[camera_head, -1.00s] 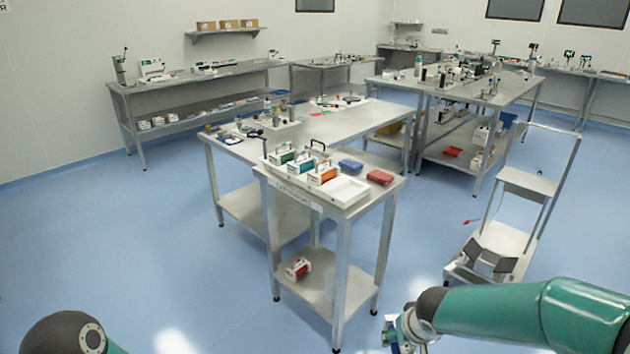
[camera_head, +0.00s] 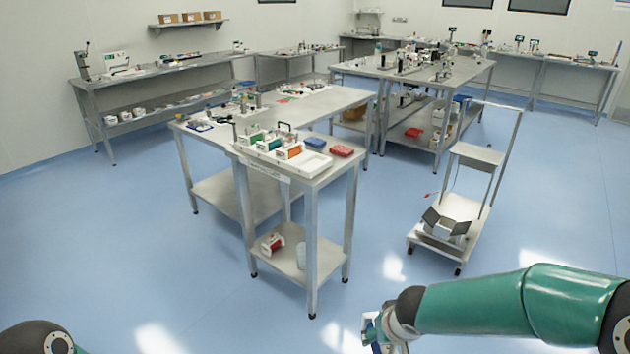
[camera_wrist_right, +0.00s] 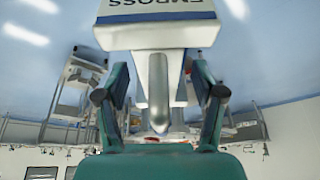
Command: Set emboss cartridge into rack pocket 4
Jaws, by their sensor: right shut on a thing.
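The emboss cartridge (camera_wrist_right: 157,38) fills the upper middle of the right wrist view, white with a blue band and the word EMBOSS upside down. My right gripper (camera_wrist_right: 157,98) is shut on its grey handle. In the head view my right gripper (camera_head: 382,335) is low at the bottom, over the floor and apart from the tables. The white rack (camera_head: 280,153) lies on the near small table, with green and orange cartridges in it and an empty-looking pocket (camera_head: 318,163) at its right end. Pocket numbers are not readable. My left gripper is out of view.
A blue box (camera_head: 314,142) and a red box (camera_head: 341,151) lie behind the rack. A red-and-white cartridge (camera_head: 272,244) is on the small table's lower shelf (camera_head: 300,262). A trolley (camera_head: 447,227) stands to the right. Blue floor is open in front.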

